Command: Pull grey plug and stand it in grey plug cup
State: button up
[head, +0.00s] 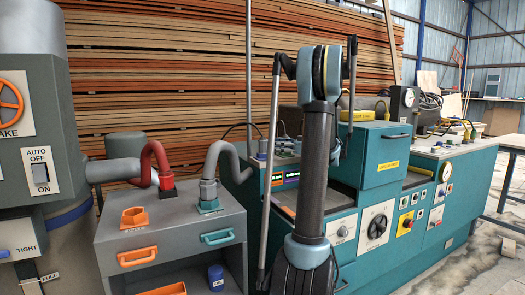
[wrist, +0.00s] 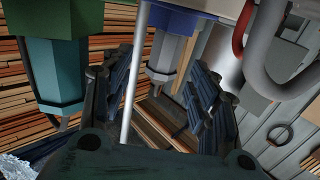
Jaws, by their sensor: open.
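In the wrist view, a pale grey, faceted plug (wrist: 166,52) sits in a blue collar (wrist: 170,20). My gripper (wrist: 160,100) is open, with one dark finger on each side of the plug's line. The plug shows between the fingers and looks apart from both; I cannot tell its exact depth. In the head view my arm hides the gripper, and I cannot make out the grey plug there. I cannot pick out a grey plug cup in either view.
A larger teal plug-like part (wrist: 55,75) hangs beside the left finger. Red (head: 150,160) and grey (head: 220,165) hoses rise from the grey cabinet (head: 170,228), which also bears an orange holder (head: 135,217). A teal machine (head: 380,155) stands right, with stacked timber (head: 180,60) behind.

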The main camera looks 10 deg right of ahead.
aim_at(263, 144)
jog(key=shift+x, duration=3.25)
jog(key=shift+s, duration=0.2)
jog(key=shift+c, duration=0.3)
jog(key=c, duration=1)
